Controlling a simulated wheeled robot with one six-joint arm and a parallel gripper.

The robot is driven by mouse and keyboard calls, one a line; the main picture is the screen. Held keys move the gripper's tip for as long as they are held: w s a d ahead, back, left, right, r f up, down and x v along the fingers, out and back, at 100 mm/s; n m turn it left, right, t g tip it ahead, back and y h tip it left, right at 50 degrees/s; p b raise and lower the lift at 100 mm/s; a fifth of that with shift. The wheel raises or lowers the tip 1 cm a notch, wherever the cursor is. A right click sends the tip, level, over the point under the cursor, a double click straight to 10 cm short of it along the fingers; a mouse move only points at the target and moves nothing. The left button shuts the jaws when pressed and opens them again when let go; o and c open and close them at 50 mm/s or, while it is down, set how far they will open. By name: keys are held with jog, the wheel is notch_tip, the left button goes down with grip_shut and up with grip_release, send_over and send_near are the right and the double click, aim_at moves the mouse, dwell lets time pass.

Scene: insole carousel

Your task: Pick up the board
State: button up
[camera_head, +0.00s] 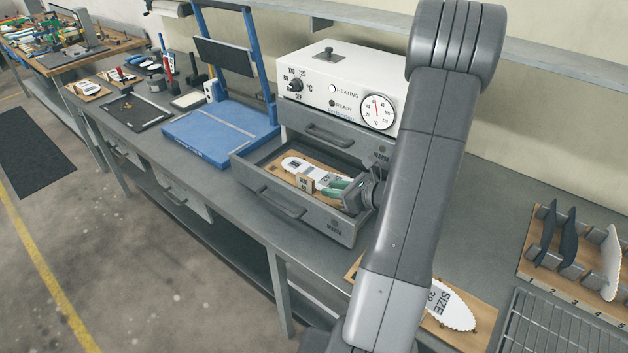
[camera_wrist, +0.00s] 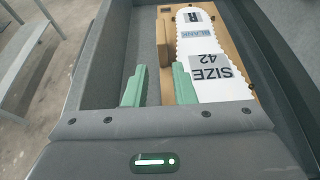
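The block (camera_wrist: 166,52) stands just beyond the gap, nearer the right finger.
The drawer's walls enclose my gripper closely. The heater (camera_head: 340,85) stands behind, and a blue press (camera_head: 222,130) is to the left. Another board with an insole (camera_head: 448,305) lies on the bench at right, near a wire rack (camera_head: 560,325) and an insole holder (camera_head: 575,270).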

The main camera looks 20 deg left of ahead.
aim_at(314, 185)
jog(key=p+x, duration=0.2)
jog(key=x, duration=0.8)
jog(key=shift+w, duration=0.25)
grip_shut()
